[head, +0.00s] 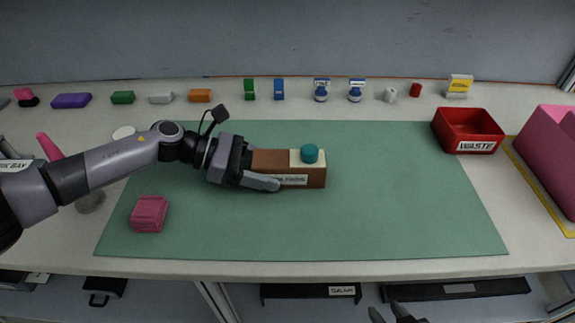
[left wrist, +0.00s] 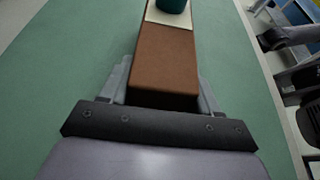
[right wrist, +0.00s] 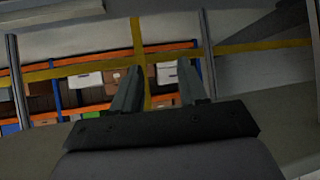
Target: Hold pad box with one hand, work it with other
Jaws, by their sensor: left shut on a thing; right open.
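The pad box (head: 310,180) is a brown block with a cream pad and a round teal knob (head: 310,154) on its right end. It lies on the green mat (head: 400,220), with a partly covered label on its front side. My left gripper (head: 264,172) is shut on the box's left end, one finger along the front side. In the left wrist view the brown box (left wrist: 165,65) sits between the two fingers. My right gripper (head: 390,312) is at the bottom edge of the head view, away from the box. In the right wrist view its fingers (right wrist: 158,85) are apart and empty.
A pink block (head: 149,214) lies on the mat's left. A red bin (head: 468,131) labelled WASTE stands at the mat's back right corner, near a pink container (head: 550,155). Several small coloured items line the table's back. The mat's right half is clear.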

